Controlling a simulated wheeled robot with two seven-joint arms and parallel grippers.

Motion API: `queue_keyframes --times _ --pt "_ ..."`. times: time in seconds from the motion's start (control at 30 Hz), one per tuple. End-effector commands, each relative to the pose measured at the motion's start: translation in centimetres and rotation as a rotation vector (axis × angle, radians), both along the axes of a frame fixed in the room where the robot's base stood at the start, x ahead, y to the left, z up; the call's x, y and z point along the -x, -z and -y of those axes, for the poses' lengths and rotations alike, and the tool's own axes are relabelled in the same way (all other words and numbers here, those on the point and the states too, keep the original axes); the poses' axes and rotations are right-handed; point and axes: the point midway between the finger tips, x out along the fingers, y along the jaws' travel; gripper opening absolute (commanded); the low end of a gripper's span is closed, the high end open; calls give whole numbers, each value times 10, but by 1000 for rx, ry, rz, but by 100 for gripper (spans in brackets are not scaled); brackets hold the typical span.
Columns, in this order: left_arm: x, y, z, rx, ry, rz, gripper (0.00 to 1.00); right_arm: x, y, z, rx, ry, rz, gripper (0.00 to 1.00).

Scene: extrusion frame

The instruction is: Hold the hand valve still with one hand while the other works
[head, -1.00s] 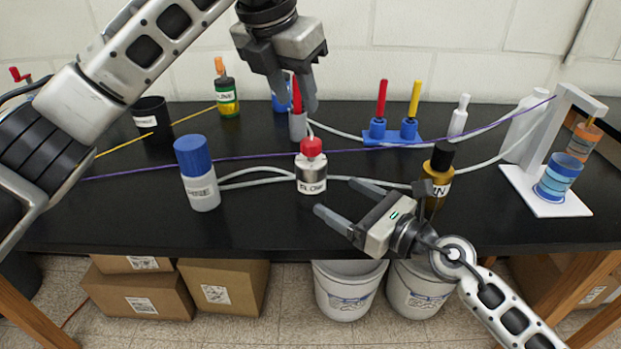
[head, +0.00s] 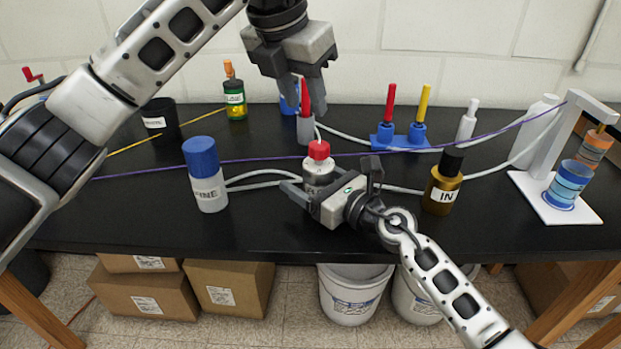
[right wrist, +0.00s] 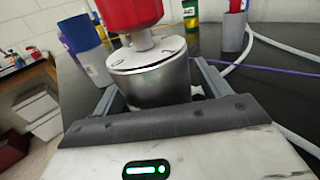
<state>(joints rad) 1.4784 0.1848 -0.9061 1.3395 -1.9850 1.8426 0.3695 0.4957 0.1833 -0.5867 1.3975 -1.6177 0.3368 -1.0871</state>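The hand valve (head: 319,165) has a red knob on a silver body and stands upright on the black table. It also shows large in the right wrist view (right wrist: 150,80). My right gripper (head: 318,188) is low at the valve, its fingers on either side of the silver body. The wrist view shows a gap beside the right finger, so it looks open around the body. Part of the body and its label are hidden behind this gripper in the head view. My left gripper (head: 303,88) points down, open and empty, above and behind the valve, near a red-handled tool.
A blue-capped bottle (head: 205,175) stands left of the valve and a dark-capped "IN" bottle (head: 443,183) right. White tubes (head: 262,177) and a purple cord (head: 250,159) cross the table. A blue rack (head: 408,140) and white stand (head: 556,198) are further right.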

Motion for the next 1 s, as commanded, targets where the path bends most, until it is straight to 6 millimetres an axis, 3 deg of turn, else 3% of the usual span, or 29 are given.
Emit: queue_keyframes --times 0.03,0.17,0.2,0.3,0.43,0.57,0.8,1.0 --pt "0 0 0 0 0 0 36 0 0 0 0 0 0 61" --pt "0 0 0 0 0 0 36 0 0 0 0 0 0 26" --pt "0 0 0 0 0 0 36 0 0 0 0 0 0 26" --pt "0 1 1 4 9 1 54 0 0 0 0 0 0 26" --pt "1 10 10 58 100 18 54 0 0 0 0 0 0 26" --pt "8 27 32 198 310 72 54 0 0 0 0 0 0 26" --pt "43 43 74 597 673 290 54 0 0 0 1 0 -1 26" --pt "64 39 77 891 702 549 54 0 1 0 1 0 -1 26"
